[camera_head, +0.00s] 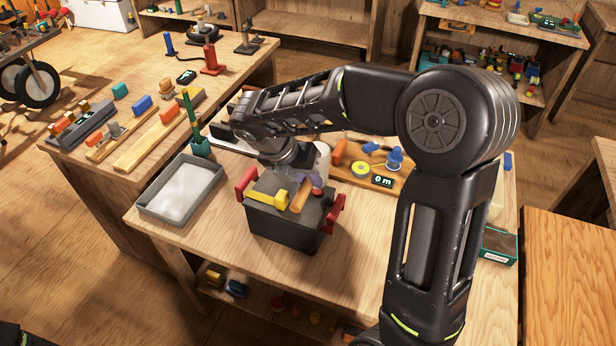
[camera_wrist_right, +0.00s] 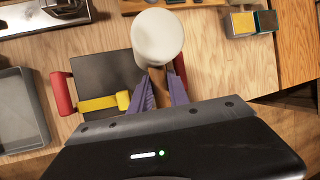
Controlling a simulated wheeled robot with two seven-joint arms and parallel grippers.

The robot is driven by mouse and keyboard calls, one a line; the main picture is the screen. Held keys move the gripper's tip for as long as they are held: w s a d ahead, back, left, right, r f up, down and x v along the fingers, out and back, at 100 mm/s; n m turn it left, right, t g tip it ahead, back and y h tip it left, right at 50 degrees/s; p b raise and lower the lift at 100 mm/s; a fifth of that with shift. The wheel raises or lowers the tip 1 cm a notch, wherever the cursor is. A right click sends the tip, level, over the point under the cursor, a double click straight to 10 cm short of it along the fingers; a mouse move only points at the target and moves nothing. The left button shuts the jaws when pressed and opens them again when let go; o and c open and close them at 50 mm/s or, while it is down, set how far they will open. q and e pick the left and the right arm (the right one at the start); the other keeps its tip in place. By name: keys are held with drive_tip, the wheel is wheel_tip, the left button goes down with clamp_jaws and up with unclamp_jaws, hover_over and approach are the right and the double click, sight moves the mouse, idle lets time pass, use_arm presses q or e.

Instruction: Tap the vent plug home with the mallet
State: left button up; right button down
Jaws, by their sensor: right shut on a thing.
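My right gripper (camera_head: 306,180) is above the dark box's lid, and its purple fingers (camera_wrist_right: 160,92) are shut on the mallet's brown handle (camera_wrist_right: 157,78). The mallet's pale round head (camera_wrist_right: 158,37) is beyond the fingertips, past the box's edge in the wrist view. It is partly hidden by my arm in the head view (camera_head: 323,158). The dark box (camera_head: 285,232) has red side handles (camera_head: 334,214). A yellow bar with a wider end (camera_head: 272,199) lies across its lid, also in the wrist view (camera_wrist_right: 100,104). I cannot tell whether that end is the vent plug. My left gripper is out of view.
A wooden board (camera_head: 397,182) with small gear and a display is at the back right. A green-sided box (camera_head: 497,246) stands at the right edge. The bench front is clear.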

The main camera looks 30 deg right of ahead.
drive_tip(key=shift+r, duration=0.65)
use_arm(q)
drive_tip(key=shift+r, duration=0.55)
use_arm(e)
drive_tip(key=shift+f, duration=0.1)
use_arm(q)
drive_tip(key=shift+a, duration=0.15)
